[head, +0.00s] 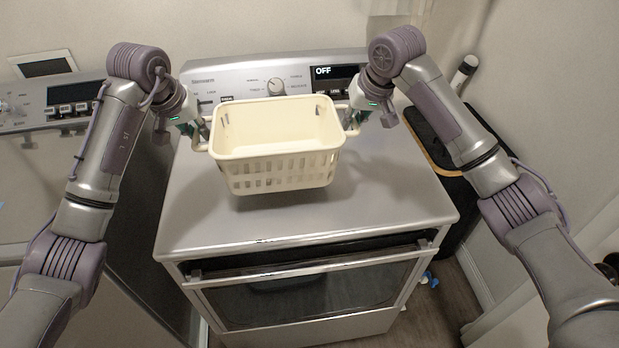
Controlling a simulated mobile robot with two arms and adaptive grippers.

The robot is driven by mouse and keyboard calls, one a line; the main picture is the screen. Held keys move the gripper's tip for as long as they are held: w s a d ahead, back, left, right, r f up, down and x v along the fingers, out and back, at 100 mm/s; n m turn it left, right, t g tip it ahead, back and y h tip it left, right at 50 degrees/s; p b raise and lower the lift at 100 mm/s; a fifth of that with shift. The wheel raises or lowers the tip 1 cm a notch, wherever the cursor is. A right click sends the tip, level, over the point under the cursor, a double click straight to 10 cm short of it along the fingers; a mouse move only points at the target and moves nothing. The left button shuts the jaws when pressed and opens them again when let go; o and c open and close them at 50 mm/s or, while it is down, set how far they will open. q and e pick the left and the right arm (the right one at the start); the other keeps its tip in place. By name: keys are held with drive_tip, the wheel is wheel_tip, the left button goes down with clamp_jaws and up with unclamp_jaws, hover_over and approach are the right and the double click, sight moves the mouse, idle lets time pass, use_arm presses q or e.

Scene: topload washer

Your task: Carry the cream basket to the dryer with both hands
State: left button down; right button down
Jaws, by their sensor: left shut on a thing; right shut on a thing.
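The cream basket (277,170) is upright and looks empty, over the top of the silver dryer (390,207). I cannot tell for certain whether its bottom touches the dryer top or hangs just above it. My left gripper (200,137) is shut on the basket's left handle. My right gripper (351,122) is shut on its right handle. The fingertips are partly hidden by the handles. The dryer's control panel behind the basket has a dial (276,86) and a display (334,72) reading OFF.
Another appliance (60,108) with buttons stands to the left, with a dark gap between. A black bin (440,140) with a light rim and a wall are on the right. The dryer top is clear in front of the basket. Small blue items lie on the floor at right.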

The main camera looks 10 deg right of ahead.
drive_tip(key=shift+a+r, duration=0.1)
drive_tip(key=shift+a, duration=0.15)
use_arm(q)
drive_tip(key=shift+a, duration=0.55)
drive_tip(key=shift+d, duration=0.1)
